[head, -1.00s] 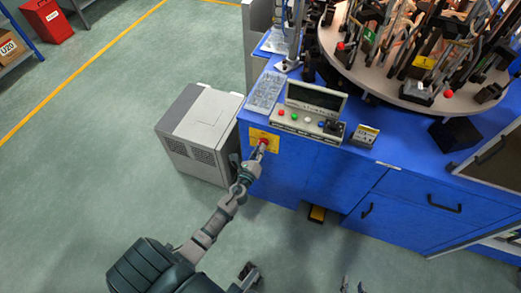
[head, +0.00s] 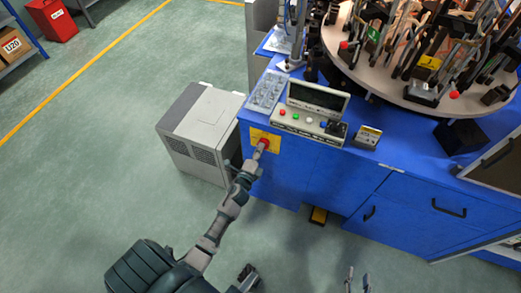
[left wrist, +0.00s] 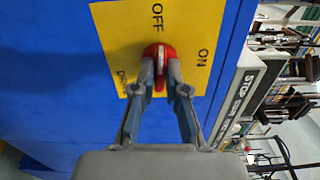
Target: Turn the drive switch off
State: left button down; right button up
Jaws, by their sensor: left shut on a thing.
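The drive switch is a red rotary knob (left wrist: 159,50) on a yellow plate (left wrist: 110,42) on the blue cabinet's front. In the left wrist view the plate reads OFF above the knob and ON to its right. The knob's pale mark runs upright in that picture, roughly in line with OFF. My left gripper (left wrist: 160,78) is shut on the knob, its fingers at either side of it. In the head view the knob (head: 263,145) shows just past the left fingertips. My right gripper (head: 357,281) is at the bottom edge, fingers apart, with nothing visible between them.
A control panel (head: 305,122) with buttons and a screen sits on the blue cabinet (head: 300,170) above the switch. A grey box unit (head: 200,130) stands on the floor to the left. A crowded round table (head: 420,95) is at the right.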

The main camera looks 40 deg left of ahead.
pick_arm(q)
jog(key=shift+a+n, duration=0.2)
jog(key=shift+n, duration=0.4)
jog(key=c, duration=1.2)
grip_release()
jog(key=shift+a+f, duration=0.1)
jog(key=v, duration=1.2)
